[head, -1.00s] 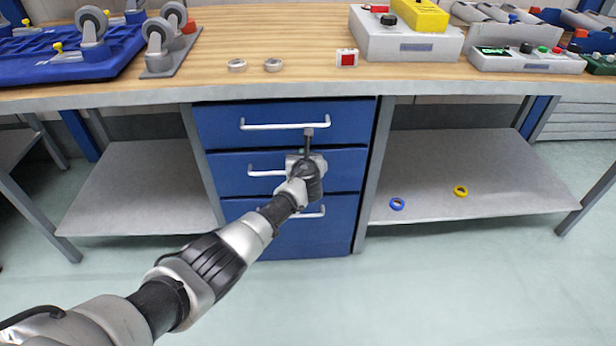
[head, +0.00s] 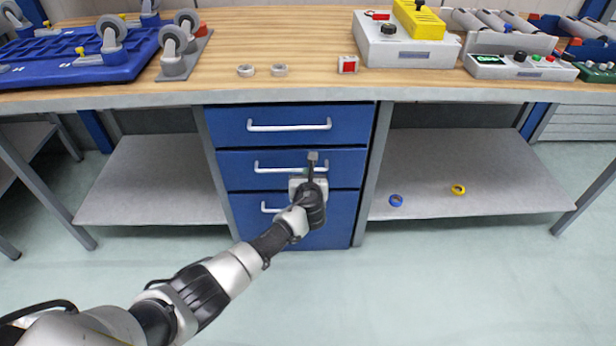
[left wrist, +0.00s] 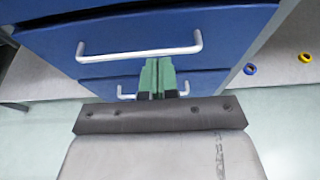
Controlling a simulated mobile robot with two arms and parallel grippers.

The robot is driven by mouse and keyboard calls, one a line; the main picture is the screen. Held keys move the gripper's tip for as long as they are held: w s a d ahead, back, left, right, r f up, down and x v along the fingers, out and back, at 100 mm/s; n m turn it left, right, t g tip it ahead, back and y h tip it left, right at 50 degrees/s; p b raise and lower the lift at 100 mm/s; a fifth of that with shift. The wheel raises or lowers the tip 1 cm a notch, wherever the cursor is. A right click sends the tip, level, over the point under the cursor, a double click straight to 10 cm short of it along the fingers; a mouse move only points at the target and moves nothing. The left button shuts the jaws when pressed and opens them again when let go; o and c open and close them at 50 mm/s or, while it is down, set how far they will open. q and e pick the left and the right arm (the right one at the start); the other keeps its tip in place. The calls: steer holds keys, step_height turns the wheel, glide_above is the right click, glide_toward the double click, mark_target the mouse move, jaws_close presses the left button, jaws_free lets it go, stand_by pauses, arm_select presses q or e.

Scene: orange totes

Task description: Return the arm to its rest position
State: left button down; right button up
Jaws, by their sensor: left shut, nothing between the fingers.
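My left gripper (head: 312,160) is in front of the blue drawer unit (head: 232,168) under the workbench, over the middle drawer in the head view. Its fingers are shut with nothing between them. In the left wrist view the green fingertips (left wrist: 163,75) are together, just below a white drawer handle (left wrist: 140,48). I cannot tell the exact gap between the fingers and the drawer front. All three drawers look closed. My right gripper is not in view.
The workbench (head: 300,83) holds a blue tray with casters (head: 80,55), two metal rings (head: 279,70), a red-and-white switch (head: 348,65) and control boxes (head: 410,52). A blue ring (head: 396,200) and a yellow ring (head: 458,189) lie on the right lower shelf. The floor in front is clear.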

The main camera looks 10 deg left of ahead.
arm_select(q)
steer(key=s+a+f+n+g+h+p, duration=0.15)
steer(key=s+f+n+g, duration=0.35)
steer(key=s+f+n, duration=0.9)
steer(key=s+a+f+n+g+h+b, duration=0.2)
steer(key=s+f+n+g, duration=0.45)
steer(key=s+f, duration=1.35)
steer(key=s+a+n+p, duration=0.2)
steer(key=s+n, duration=0.8)
steer(key=s, duration=0.9)
steer(key=s+a+r+g+p, duration=0.1)
steer(key=s+r+p, duration=0.6)
steer(key=p, duration=0.5)
steer(key=shift+s+a+r, duration=0.2)
steer(key=shift+a+r, duration=0.2)
steer(key=shift+r, duration=0.05)
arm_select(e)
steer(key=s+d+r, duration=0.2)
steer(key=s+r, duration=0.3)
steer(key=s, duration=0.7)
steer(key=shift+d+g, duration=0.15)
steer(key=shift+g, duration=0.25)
arm_select(q)
steer(key=shift+h, duration=0.25)
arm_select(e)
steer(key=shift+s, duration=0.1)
